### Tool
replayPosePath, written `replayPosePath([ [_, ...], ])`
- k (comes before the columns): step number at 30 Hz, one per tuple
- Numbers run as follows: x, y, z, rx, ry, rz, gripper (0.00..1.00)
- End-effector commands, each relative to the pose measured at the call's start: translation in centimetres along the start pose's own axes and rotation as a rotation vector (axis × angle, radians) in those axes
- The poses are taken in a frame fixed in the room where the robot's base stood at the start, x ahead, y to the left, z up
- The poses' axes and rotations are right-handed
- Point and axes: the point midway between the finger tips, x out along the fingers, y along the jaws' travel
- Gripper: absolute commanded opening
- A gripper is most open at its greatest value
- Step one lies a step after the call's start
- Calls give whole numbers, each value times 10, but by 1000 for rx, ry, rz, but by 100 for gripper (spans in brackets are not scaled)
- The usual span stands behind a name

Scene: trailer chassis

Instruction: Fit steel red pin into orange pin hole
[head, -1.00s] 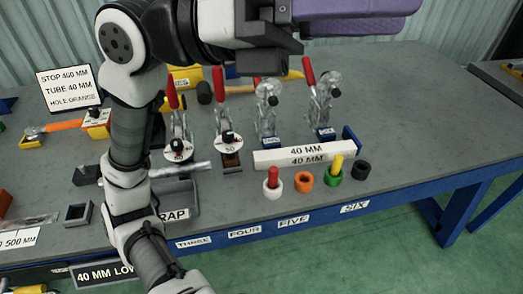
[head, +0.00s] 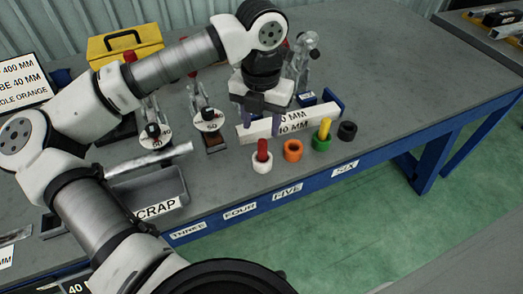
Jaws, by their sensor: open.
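The red pin (head: 262,148) stands upright in a white round holder (head: 262,165) near the bench's front edge. The orange pin hole (head: 292,150) is a ring-shaped holder just right of it, with no pin in it. My gripper (head: 264,115) points down with its purple fingers apart and empty. In the head view it appears just above the red pin, in front of the white 40 MM block; the exact height and depth gap is hard to tell.
A green holder (head: 321,145) with a yellow pin (head: 325,127) and a black holder (head: 347,131) stand to the right. Toggle clamps stand behind. A grey scrap tray (head: 150,190) lies left. The bench's right part (head: 400,85) is clear.

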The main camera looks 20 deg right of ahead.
Motion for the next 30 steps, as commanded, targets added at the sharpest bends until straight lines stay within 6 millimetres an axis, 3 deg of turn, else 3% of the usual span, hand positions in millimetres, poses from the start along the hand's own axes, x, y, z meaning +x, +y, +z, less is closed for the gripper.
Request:
replayPosePath([
  [3,19,0,0,1,2,-3,47],
  [11,37,-2,-1,2,0,-5,47],
  [21,80,-5,-2,1,0,-5,47],
  [29,84,-5,-2,2,-2,-3,47],
  [30,84,-5,-2,2,-2,-3,43],
])
